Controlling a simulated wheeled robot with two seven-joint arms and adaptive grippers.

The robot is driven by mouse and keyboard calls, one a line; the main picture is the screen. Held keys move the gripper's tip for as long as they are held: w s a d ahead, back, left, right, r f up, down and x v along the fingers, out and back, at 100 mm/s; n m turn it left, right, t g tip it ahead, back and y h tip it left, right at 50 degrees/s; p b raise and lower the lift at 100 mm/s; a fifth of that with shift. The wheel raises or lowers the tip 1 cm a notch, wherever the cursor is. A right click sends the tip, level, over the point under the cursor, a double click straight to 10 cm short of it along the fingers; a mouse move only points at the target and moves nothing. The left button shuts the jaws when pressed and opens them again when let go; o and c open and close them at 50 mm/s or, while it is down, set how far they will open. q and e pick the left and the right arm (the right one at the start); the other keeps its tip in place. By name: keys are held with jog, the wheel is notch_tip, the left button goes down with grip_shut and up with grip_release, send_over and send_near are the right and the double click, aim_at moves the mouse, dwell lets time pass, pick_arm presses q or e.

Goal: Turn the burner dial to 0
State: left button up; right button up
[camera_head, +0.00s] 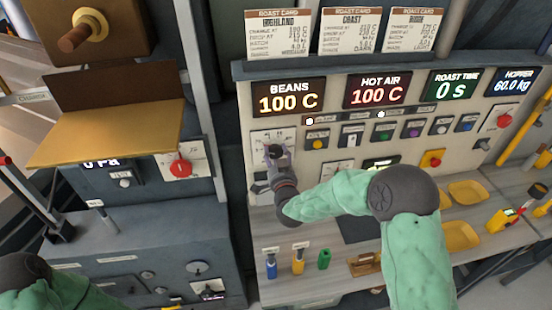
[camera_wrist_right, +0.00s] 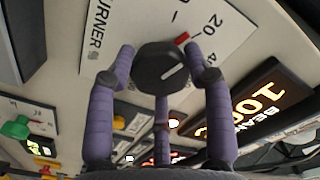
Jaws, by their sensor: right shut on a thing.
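The burner dial (camera_wrist_right: 160,68) is a dark, many-sided knob with a white line on its face and a red mark beside its upper right edge. It sits on a white scale plate (camera_wrist_right: 110,35) lettered "BURNER", with numbers including 20 around it. My right gripper (camera_wrist_right: 163,75) has its purple fingers around the dial and is shut on it. In the head view the right gripper (camera_head: 276,155) is at the panel's left side, below the BEANS display, covering most of the dial. My left gripper is out of view; only part of that arm shows at bottom left.
The control panel (camera_head: 350,130) carries several coloured buttons and displays; BEANS and HOT AIR (camera_head: 379,90) both read 100 C. Below, the counter (camera_head: 300,250) holds small tools and yellow trays (camera_head: 466,191).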

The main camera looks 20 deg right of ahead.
jog(key=n+b, duration=0.2)
jog(key=n, duration=0.1)
jog(key=shift+f, duration=0.15)
jog(key=shift+n+b, duration=0.85)
jog(key=shift+n, duration=0.45)
jog(key=o, duration=1.1)
jog(key=shift+o, duration=0.2)
jog(key=shift+s, duration=0.15)
jog(key=v, duration=1.1)
jog(key=shift+s+a, duration=0.2)
jog(key=shift+s, duration=0.15)
